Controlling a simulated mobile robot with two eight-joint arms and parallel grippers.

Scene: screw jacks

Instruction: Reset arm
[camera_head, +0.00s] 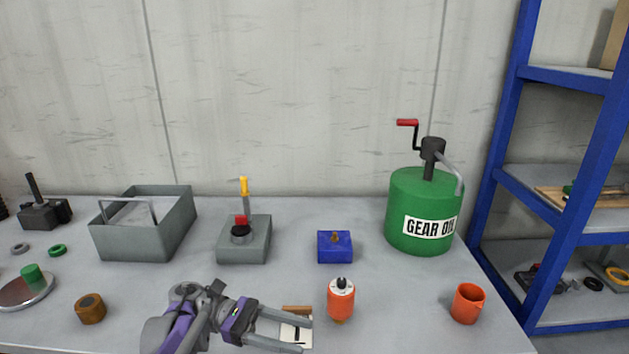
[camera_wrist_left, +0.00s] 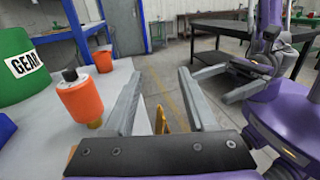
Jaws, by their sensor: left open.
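My left gripper (camera_head: 305,335) is low over the front edge of the grey workbench (camera_head: 400,325), fingers pointing right. Its two fingers are spread apart, and they also show wide apart in the left wrist view (camera_wrist_left: 160,95). Nothing is clasped between them. A white card with a brown-topped item (camera_head: 297,310) lies behind and partly under the fingers.
A blue block (camera_head: 334,247), grey lever box (camera_head: 243,240), open grey bin (camera_head: 143,235), green gear oil drum (camera_head: 420,205) and orange mug (camera_head: 467,303) stand around. A blue shelf rack (camera_head: 515,130) is at right.

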